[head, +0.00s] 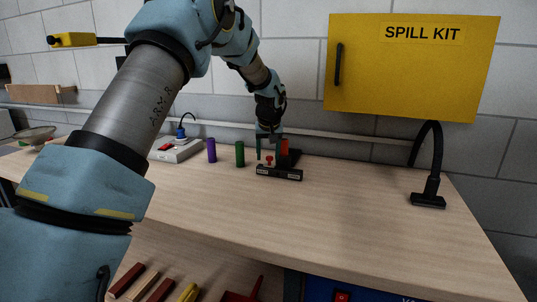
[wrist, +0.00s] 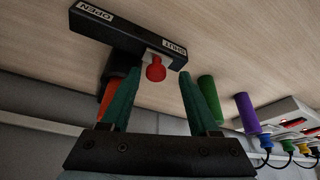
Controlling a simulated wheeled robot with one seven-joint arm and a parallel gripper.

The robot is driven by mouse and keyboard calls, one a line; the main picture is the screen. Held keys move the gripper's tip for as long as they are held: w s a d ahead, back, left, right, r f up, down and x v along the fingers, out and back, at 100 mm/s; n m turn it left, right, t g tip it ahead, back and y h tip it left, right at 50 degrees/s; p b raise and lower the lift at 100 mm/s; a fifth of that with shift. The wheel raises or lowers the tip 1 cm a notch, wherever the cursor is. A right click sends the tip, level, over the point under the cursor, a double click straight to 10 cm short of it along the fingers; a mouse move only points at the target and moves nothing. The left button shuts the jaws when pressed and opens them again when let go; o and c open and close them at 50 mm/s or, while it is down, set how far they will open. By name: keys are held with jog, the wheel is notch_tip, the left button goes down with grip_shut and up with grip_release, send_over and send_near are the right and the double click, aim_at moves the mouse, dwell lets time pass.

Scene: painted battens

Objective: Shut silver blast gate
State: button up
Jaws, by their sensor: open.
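The blast gate is a long black bar (head: 279,174) on the bench, with labels OPEN and SHUT at its ends in the wrist view (wrist: 125,35). A red knob (wrist: 155,70) on a small pale piece stands near the SHUT label; it also shows in the head view (head: 269,160), toward the bar's left end. My gripper (wrist: 159,76) is open, with one green finger on each side of the knob in the picture. I cannot tell whether either finger touches it. Little silver shows. An orange part (head: 285,147) stands behind the bar, partly hidden by my gripper.
A green cylinder (head: 240,154) and a purple cylinder (head: 212,150) stand left of the gate. A white socket box (head: 177,150) is farther left. A black hose nozzle (head: 428,199) is at the right. The bench between is clear. A yellow spill kit cabinet (head: 400,85) hangs above.

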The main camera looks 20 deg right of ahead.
jog(key=shift+r, duration=0.1)
jog(key=b+v, duration=0.2)
jog(key=v, duration=0.8)
jog(key=shift+s+r+b, duration=0.15)
jog(key=shift+r+b, duration=0.15)
jog(key=shift+a, duration=0.1)
jog(key=shift+n+g+y, duration=0.6)
jog(key=shift+n+g, duration=0.3)
jog(key=s+a+f, duration=0.3)
jog(key=a, duration=0.7)
jog(key=s+a+f, duration=0.3)
jog(key=a, duration=0.7)
jog(key=s+a+f, duration=0.3)
jog(key=a, duration=0.8)
jog(key=shift+s+f, duration=0.15)
jog(key=shift+s, duration=0.05)
jog(key=s+a+f+n, duration=0.1)
jog(key=s+a+f, duration=0.3)
jog(key=s+a, duration=0.4)
jog(key=s, duration=0.2)
jog(key=shift+s+a+g, duration=0.2)
jog(key=shift+s+g, duration=0.1)
jog(key=shift+g, duration=0.1)
